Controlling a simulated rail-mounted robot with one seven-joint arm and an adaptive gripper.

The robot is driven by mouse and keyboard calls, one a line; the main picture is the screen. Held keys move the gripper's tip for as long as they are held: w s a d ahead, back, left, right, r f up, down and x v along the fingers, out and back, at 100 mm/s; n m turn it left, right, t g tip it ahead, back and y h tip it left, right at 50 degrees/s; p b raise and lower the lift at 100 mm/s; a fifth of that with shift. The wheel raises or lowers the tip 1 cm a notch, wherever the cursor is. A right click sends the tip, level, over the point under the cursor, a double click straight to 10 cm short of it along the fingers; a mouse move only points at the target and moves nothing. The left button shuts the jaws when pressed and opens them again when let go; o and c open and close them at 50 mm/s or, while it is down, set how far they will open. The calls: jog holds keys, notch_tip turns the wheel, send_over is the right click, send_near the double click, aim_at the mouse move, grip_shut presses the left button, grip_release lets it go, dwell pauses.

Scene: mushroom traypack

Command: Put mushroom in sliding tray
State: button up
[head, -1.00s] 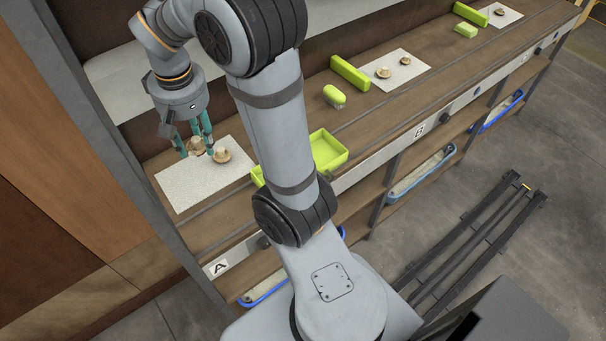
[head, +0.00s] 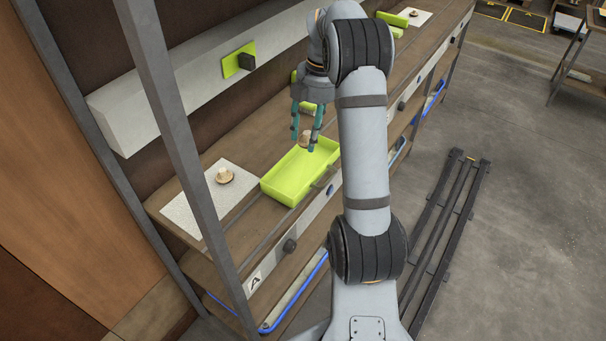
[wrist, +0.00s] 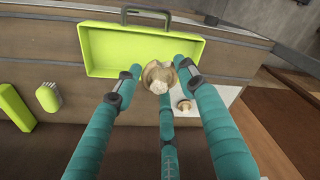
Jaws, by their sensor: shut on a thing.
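My gripper (head: 305,144) is shut on a brown and pale mushroom (head: 305,136), held between its teal fingers. In the wrist view, the held mushroom (wrist: 158,78) sits among the three fingers of my gripper (wrist: 158,70). The sliding tray (head: 284,186) is a shallow lime-green open box with an empty visible floor. A second mushroom (head: 225,176) rests on the white mat (head: 188,214).
A rack post (head: 172,110) stands in front of the shelf at left. A pale beam (head: 150,110) runs behind the shelf, with a green plate (head: 232,66) on it. A green brush-like item (wrist: 48,98) and a green block (wrist: 10,104) lie on the shelf.

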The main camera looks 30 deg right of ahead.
jog(key=d+f+n, duration=0.3)
jog(key=d+n, duration=0.2)
jog(key=d, duration=0.1)
jog(key=b, duration=0.1)
send_over(290, 184)
jog(key=shift+g, duration=0.3)
jog(key=f, duration=0.4)
jog(key=d+f, duration=0.1)
jog(key=f, duration=0.1)
jog(key=shift+f, duration=0.2)
jog(key=shift+a+f, duration=0.15)
jog(key=shift+a, duration=0.05)
jog(key=shift+f, duration=1.95)
jog(key=shift+f, duration=0.15)
jog(key=o, duration=0.5)
